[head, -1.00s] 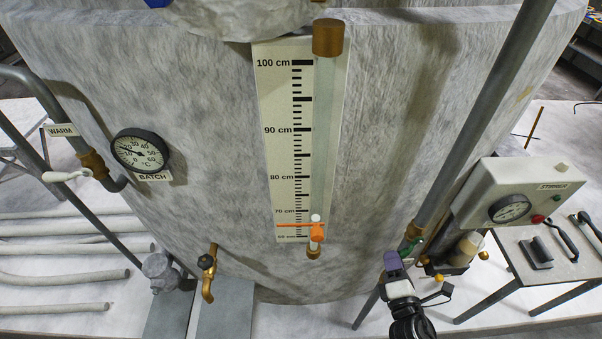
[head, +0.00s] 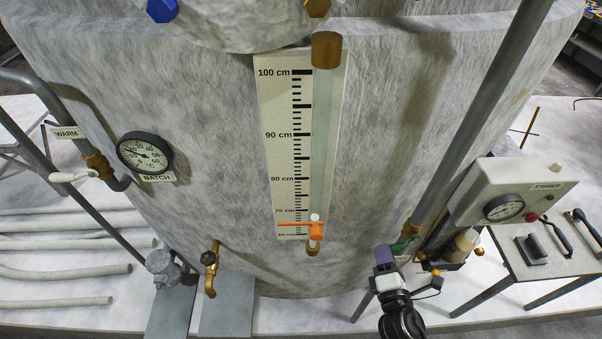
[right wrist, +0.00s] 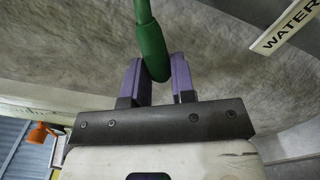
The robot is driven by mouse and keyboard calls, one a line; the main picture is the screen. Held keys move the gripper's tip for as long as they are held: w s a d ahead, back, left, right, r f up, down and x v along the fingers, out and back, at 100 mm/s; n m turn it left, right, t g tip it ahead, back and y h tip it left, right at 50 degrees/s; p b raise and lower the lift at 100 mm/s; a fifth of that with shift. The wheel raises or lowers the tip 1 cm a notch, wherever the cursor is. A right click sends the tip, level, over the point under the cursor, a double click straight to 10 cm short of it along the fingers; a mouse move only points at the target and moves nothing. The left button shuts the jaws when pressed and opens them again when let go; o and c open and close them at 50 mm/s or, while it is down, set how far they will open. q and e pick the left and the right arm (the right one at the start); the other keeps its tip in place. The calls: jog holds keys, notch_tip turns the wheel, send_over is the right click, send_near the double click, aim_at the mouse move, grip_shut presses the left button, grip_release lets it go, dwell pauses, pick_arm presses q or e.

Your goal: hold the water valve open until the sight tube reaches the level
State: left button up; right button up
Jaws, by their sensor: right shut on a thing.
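The water valve's green handle (head: 402,244) is at the foot of the right-hand pipe in the head view. It also shows in the right wrist view (right wrist: 151,42), near a WATER label (right wrist: 291,27). My right gripper (head: 384,254) is shut on the handle; its purple fingers (right wrist: 156,72) are on either side of the handle's end. The sight tube (head: 324,130) runs up beside the scale board (head: 283,135). An orange marker (head: 316,231) is near its bottom, below the 70 cm mark, with a white ball (head: 315,217) just above it. My left gripper is out of view.
A warm valve with a white handle (head: 68,177) and a batch dial (head: 145,153) are on the left. A brass tap (head: 210,270) is low on the tank. The stirrer box (head: 515,190) and a tool table (head: 548,262) stand right.

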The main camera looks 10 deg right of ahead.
jog(key=shift+w+a+r+p, duration=0.1)
jog(key=shift+a+r+p, duration=0.1)
jog(key=shift+r+p, duration=0.3)
jog(key=shift+a+r+p, duration=0.2)
jog(key=shift+r+p, duration=0.1)
jog(key=shift+r, duration=0.35)
jog(key=shift+o, duration=0.2)
jog(key=shift+a, duration=0.1)
jog(key=shift+o, duration=0.8)
notch_tip(320, 180, up, 3)
jog(key=p, duration=0.3)
jog(key=shift+a, duration=0.1)
jog(key=o, duration=0.6)
jog(key=shift+r, duration=0.1)
jog(key=o, duration=0.4)
jog(key=shift+d, duration=0.2)
jog(key=shift+f, duration=0.2)
